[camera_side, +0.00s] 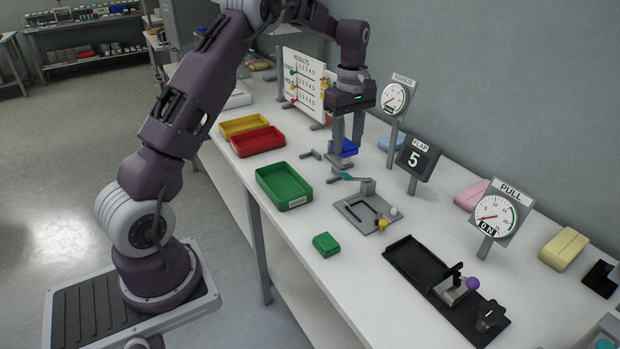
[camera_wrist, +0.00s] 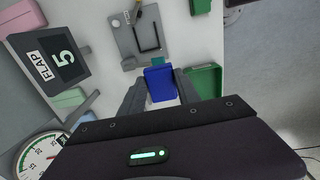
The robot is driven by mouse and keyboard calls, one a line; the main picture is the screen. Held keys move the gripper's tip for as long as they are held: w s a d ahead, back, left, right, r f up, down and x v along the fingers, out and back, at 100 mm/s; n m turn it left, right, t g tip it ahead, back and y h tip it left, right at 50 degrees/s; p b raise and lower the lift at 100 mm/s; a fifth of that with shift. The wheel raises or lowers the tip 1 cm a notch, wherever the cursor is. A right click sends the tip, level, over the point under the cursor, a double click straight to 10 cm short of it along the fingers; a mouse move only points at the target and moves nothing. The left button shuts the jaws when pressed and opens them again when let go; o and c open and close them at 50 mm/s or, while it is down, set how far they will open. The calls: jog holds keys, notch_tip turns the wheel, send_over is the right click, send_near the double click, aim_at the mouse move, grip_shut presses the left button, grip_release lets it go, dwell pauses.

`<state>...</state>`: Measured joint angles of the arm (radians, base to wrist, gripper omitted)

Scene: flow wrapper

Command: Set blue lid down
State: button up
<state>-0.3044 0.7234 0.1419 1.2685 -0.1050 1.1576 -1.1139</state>
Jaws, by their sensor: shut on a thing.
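The blue lid (camera_side: 349,147) is between the two fingers of my gripper (camera_side: 347,150), near the back of the white table. In the wrist view the blue lid (camera_wrist: 160,84) shows as a flat blue piece with a finger on each side. My gripper (camera_wrist: 161,92) is shut on it. Part of the lid is hidden behind the near finger in the side view. A grey block (camera_side: 341,161) is close to the fingertips. I cannot tell whether the lid touches the table or is held just above it.
A green tray (camera_side: 262,178), red tray (camera_side: 238,145) and yellow tray (camera_side: 224,129) line the front edge. A grey fixture plate (camera_side: 352,212), a small green box (camera_side: 326,244) and a black rail (camera_side: 410,262) lie nearer. The FLAP sign (camera_side: 416,158) and SQUEEZE dial (camera_side: 395,97) stand right of my gripper.

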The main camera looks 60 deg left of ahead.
send_over(285, 191)
notch_tip(285, 191, down, 6)
notch_tip(285, 191, down, 10)
jog(key=shift+a+r, duration=0.1)
jog(key=o, duration=1.3)
